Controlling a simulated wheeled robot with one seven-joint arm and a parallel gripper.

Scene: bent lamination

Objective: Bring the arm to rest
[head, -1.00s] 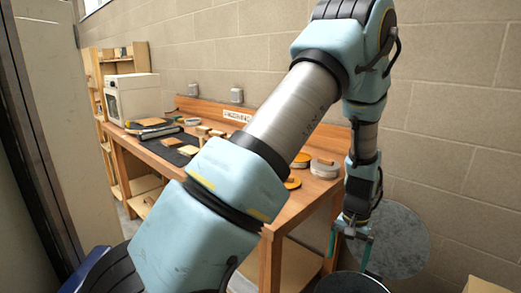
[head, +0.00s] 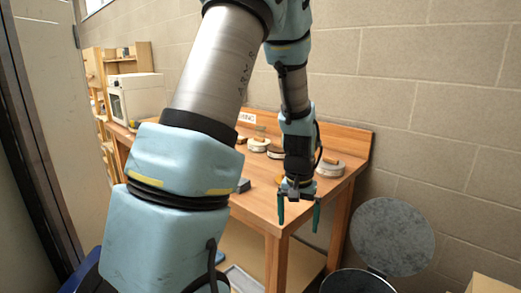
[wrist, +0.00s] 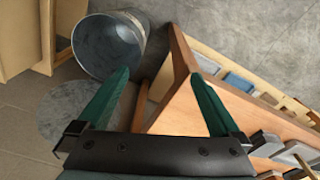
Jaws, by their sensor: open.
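My gripper (head: 299,212) points down at the front right corner of the wooden workbench (head: 336,188) in the head view. Its two green fingers are spread apart with nothing between them. In the wrist view my gripper (wrist: 160,105) is also open and empty, with the bench corner and the floor beyond the fingertips. My arm crosses the middle of the head view and hides much of the bench.
A metal bin (head: 352,283) stands right of the bench, its round lid (head: 392,237) behind it; the bin (wrist: 108,46) also shows in the wrist view. Round tins (head: 330,168) lie on the bench. A white oven-like box (head: 137,97) stands at back left.

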